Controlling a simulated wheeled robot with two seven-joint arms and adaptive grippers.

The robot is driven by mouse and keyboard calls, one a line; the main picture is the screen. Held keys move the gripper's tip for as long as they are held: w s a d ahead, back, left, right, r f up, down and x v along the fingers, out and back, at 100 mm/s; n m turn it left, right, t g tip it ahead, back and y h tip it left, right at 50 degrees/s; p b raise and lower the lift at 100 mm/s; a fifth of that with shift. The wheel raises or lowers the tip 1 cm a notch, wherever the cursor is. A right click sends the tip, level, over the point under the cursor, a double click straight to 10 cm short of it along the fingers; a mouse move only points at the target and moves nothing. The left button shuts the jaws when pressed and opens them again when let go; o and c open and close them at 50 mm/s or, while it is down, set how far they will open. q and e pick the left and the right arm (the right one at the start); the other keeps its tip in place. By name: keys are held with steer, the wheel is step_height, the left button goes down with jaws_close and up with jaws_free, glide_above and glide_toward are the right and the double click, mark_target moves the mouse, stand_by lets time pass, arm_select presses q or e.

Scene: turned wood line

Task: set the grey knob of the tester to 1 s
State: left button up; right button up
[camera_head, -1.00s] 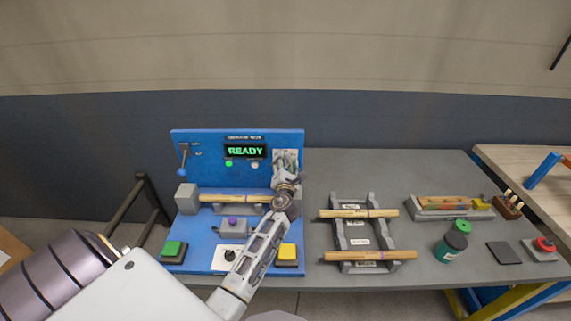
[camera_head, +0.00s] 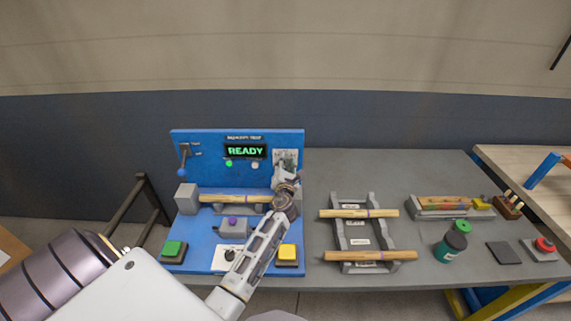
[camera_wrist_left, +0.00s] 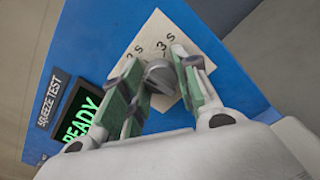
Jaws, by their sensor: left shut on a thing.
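The blue tester (camera_head: 213,143) stands on the left part of the grey table, and its display (camera_head: 245,151) reads READY in green. The grey knob (camera_wrist_left: 159,75) is on its panel, over a pale plate (camera_wrist_left: 160,37) with dark "s" markings; one reads like 3 s. I cannot tell which mark the knob points to. My left gripper (camera_wrist_left: 158,82) is shut on the knob, one green-padded finger on each side. In the head view my left gripper (camera_head: 287,177) covers the knob and part of the plate. My right gripper is not in view.
A wooden rod (camera_head: 235,198) lies across the tester, with a green button (camera_head: 173,248), a yellow button (camera_head: 287,252) and a small black knob (camera_head: 230,255) below. A blue-tipped lever (camera_head: 184,160) is at upper left. A rack (camera_head: 341,235) with two rods stands to the right.

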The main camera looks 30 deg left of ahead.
arm_select(q)
steer(key=n, duration=0.4)
steer(key=shift+n, duration=0.3)
steer(key=n+b, duration=0.1)
steer(key=n, duration=0.3)
steer(key=shift+a, duration=0.1)
steer(key=shift+n+b, duration=0.55)
steer(key=shift+n, duration=0.55)
steer(key=o, duration=1)
steer(key=shift+s, duration=0.1)
steer(key=shift+s, duration=0.1)
steer(key=shift+v, duration=5.9)
